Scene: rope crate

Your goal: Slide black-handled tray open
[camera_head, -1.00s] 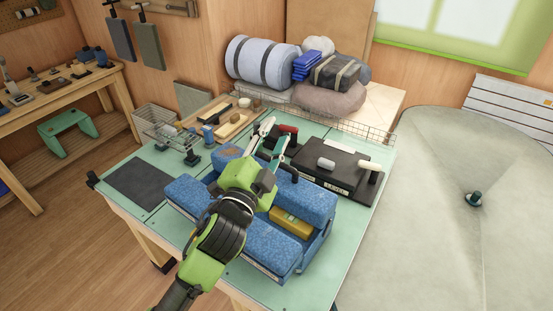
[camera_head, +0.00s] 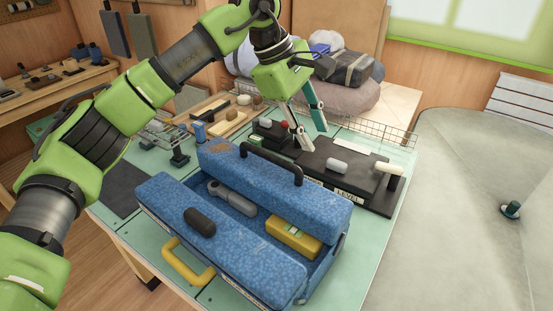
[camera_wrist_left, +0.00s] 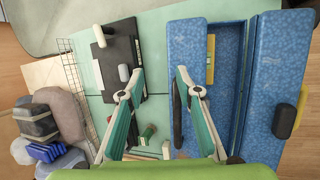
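A blue speckled toolbox (camera_head: 330,206) stands on the bench. Its rear part carries a black arched handle (camera_head: 272,163). Its front part has a black knob (camera_head: 200,221) and a yellow handle (camera_head: 188,262). The open gap between the parts shows a grey tool (camera_head: 232,198) and a yellow level (camera_head: 293,238). My left gripper (camera_head: 312,140) is open and empty, above and behind the rear part. In the left wrist view, my spread fingers (camera_wrist_left: 160,94) have the black arched handle (camera_wrist_left: 178,108) close beside the right fingertip. My right gripper is not in view.
A black board (camera_head: 345,172) with a pale knob lies behind the toolbox, under my left fingers. A wire rack (camera_head: 375,130) edges the bench's back. Bundles and stones (camera_head: 345,98) stand beyond it. A dark mat (camera_head: 118,192) lies on the left.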

